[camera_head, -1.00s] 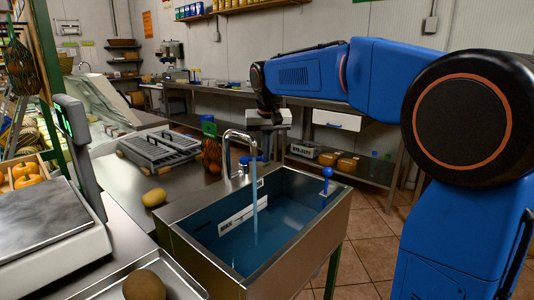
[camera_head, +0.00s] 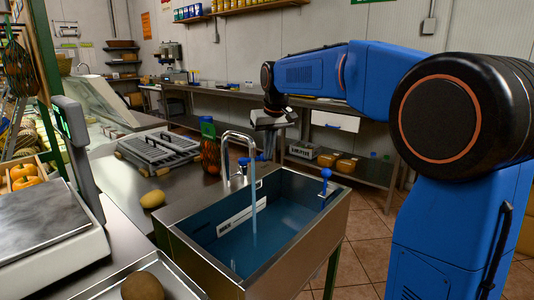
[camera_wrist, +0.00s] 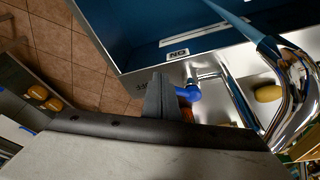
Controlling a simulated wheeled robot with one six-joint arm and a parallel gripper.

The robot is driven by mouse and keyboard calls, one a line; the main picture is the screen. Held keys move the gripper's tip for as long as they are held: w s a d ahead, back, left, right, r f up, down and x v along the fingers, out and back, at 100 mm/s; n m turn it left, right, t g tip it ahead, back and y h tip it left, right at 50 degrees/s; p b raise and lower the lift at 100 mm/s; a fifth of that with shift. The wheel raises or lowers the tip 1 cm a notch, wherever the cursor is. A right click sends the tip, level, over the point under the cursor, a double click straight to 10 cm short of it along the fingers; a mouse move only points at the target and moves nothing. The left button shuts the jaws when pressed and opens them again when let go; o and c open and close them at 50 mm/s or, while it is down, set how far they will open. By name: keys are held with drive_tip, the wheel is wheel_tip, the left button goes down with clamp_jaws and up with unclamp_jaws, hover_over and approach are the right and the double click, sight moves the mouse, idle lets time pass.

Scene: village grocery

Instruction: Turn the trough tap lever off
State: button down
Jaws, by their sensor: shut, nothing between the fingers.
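The trough (camera_head: 300,262) is a steel basin holding blue water. Its chrome tap (camera_head: 226,150) stands at the back left rim, and a stream of water (camera_head: 254,215) runs from the spout. The tap's blue lever (camera_head: 248,160) is beside the tap, on the spout's right. My gripper (camera_head: 269,150) points down just right of the lever. In the wrist view, my shut, empty fingers (camera_wrist: 160,96) are close beside the blue lever (camera_wrist: 188,93). I cannot tell whether they touch it. The chrome spout (camera_wrist: 295,85) is at the right there.
A second blue handle (camera_head: 326,175) stands on the trough's right rim. A netted bag of orange fruit (camera_head: 210,155) stands behind the tap. A yellow fruit (camera_head: 152,199) lies on the steel counter to the left. A scale (camera_head: 48,240) is at the far left.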

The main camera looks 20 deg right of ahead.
drive_tip(key=shift+w+d+n+g+y, duration=0.15)
drive_tip(key=shift+w+n+y, duration=0.15)
drive_tip(key=shift+w+n, duration=0.75)
drive_tip(key=shift+w+d+n+g+y, duration=0.15)
drive_tip(key=shift+w+n+y, duration=0.15)
drive_tip(key=shift+w+n, duration=0.75)
drive_tip(key=shift+w+d+n+g+y, duration=0.15)
drive_tip(key=shift+w+n+y, duration=0.15)
drive_tip(key=shift+w+n, duration=0.75)
drive_tip(key=shift+s, duration=0.15)
